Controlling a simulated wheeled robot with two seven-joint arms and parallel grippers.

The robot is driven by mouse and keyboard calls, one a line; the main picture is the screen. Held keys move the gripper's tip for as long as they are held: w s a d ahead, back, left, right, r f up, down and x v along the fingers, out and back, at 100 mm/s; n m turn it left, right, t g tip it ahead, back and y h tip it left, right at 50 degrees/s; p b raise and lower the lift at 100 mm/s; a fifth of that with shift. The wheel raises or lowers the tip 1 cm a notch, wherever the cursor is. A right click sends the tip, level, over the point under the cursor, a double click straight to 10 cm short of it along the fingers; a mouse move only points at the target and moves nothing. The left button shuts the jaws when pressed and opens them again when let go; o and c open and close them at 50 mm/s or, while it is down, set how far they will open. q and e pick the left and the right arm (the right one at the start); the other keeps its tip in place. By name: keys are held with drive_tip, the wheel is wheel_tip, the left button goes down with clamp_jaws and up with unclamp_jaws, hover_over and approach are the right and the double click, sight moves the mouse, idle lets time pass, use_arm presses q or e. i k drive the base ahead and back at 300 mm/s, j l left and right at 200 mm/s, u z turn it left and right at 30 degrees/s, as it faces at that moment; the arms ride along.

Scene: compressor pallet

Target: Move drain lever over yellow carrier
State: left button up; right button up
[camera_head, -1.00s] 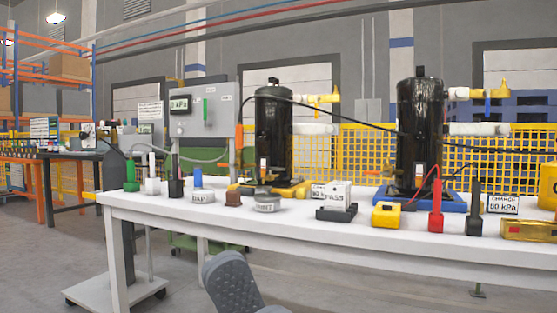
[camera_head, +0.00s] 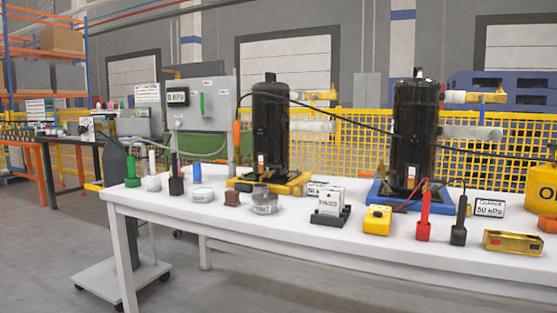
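The yellow carrier (camera_head: 294,185) is the flat yellow base on the table under the left black compressor (camera_head: 270,135). I cannot tell for sure which part is the drain lever. A short yellow bar (camera_head: 93,187) sticks out at the table's left end, beside a dark upright column (camera_head: 120,180). A green handle (camera_head: 202,103) is on the grey panel box. Neither of my grippers shows in the head view.
The white table (camera_head: 200,212) holds a second compressor (camera_head: 415,140) on a blue carrier (camera_head: 384,196). Along its front stand a yellow meter (camera_head: 377,220), red and black probes (camera_head: 423,222), a gold tray (camera_head: 512,242) and small cans. A wheeled white base (camera_head: 115,283) stands at the left.

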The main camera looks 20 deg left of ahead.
sight(268, 166)
drive_tip(key=i+j+z, duration=0.1)
drive_tip(key=j, duration=0.25)
drive_tip(key=i+j+z, duration=0.1)
drive_tip(key=j, duration=0.25)
drive_tip(key=i+j, duration=0.25)
drive_tip(key=i+j+z, duration=0.15)
drive_tip(key=j, duration=0.3)
drive_tip(key=j+z, duration=0.1)
drive_tip(key=j, duration=0.25)
drive_tip(key=i, duration=0.05)
